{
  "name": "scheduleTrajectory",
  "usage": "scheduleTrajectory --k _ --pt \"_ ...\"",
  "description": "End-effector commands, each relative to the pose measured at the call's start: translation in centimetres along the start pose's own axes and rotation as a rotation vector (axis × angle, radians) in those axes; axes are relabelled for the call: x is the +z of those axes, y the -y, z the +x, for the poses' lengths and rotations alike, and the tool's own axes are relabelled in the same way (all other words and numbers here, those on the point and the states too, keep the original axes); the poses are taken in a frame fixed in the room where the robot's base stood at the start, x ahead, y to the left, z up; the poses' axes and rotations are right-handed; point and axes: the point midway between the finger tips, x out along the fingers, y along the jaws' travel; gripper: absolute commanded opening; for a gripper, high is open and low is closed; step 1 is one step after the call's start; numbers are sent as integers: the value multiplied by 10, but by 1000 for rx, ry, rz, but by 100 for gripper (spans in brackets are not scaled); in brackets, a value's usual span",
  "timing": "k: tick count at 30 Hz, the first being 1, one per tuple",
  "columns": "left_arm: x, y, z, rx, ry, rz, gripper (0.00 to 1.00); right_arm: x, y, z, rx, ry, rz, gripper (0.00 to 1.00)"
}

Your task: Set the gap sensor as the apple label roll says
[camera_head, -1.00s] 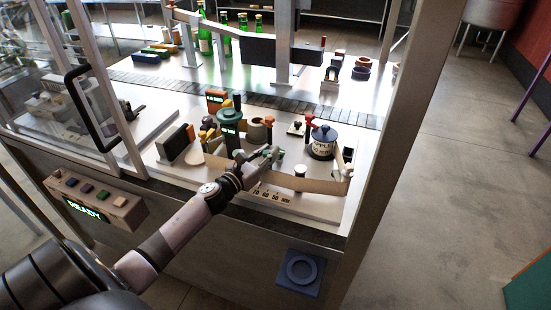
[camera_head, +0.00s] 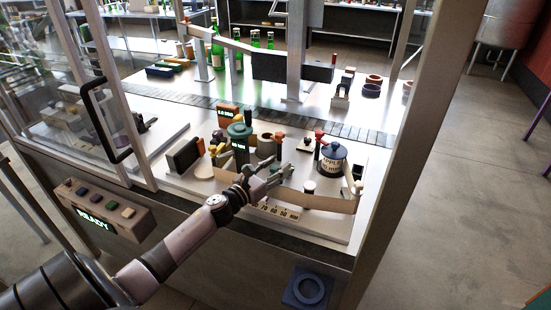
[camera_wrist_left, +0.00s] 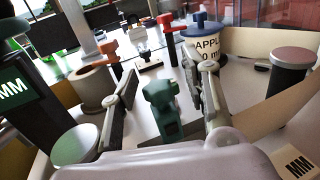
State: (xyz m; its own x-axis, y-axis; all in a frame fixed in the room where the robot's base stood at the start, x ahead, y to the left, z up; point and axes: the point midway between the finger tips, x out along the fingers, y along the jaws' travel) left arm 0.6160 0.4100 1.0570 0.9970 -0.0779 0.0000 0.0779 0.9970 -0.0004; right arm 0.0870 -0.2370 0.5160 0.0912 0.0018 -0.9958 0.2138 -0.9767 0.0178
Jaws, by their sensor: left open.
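The apple label roll (camera_head: 333,158), white with a blue top, stands on the bench right of my left gripper. In the left wrist view the roll (camera_wrist_left: 206,46) shows "APPL" and part of a "mm" figure; its full number is not readable. My left gripper (camera_head: 278,177) is open above the label machine. In the left wrist view a dark green block, possibly the gap sensor's slider (camera_wrist_left: 162,112), stands between the open fingers (camera_wrist_left: 163,85), without clear contact. A number scale (camera_head: 278,210) runs along the front. My right gripper is not in view.
A green-topped post with a lit display (camera_head: 239,142) stands left of the gripper. A pale label strip (camera_head: 325,202) curves past a white-capped roller (camera_head: 309,187). A button box reading READY (camera_head: 100,208) is at left. The glass door frame (camera_head: 115,90) stands beside the opening.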

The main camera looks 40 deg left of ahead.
Motion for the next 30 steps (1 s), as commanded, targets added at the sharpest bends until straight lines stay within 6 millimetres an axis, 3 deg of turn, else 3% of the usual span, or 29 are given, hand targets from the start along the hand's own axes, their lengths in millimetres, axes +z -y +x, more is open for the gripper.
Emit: scheduleTrajectory --k 15,21,30 --pt "81 0 0 -2 1 6 43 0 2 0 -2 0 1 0" --pt "92 0 0 -1 0 2 43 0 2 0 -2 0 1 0" --pt "93 0 0 0 0 0 43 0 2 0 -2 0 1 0"
